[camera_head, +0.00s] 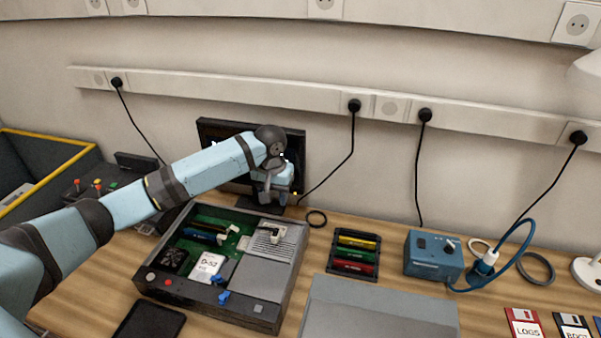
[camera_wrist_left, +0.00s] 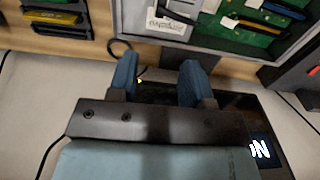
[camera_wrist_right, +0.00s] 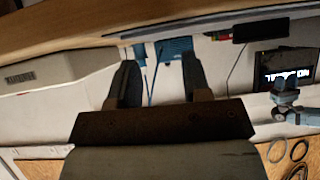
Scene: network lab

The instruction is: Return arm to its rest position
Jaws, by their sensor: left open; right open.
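My left arm reaches in from the left in the head view. My left gripper (camera_head: 276,196) is above the back edge of the open grey computer case, in front of the dark monitor (camera_head: 222,128). In the left wrist view the two blue fingers of the left gripper (camera_wrist_left: 158,80) stand apart with nothing between them. My right gripper does not show in the head view. In the right wrist view the two dark fingers of the right gripper (camera_wrist_right: 158,85) are apart and empty.
The open case (camera_head: 262,308) holds a green board. A rack (camera_head: 335,262) of coloured cards, a blue box (camera_head: 433,255) with a cable, a grey flat panel (camera_head: 375,308) and floppy disks (camera_head: 524,325) lie to the right. A yellow-rimmed bin (camera_head: 45,137) stands left.

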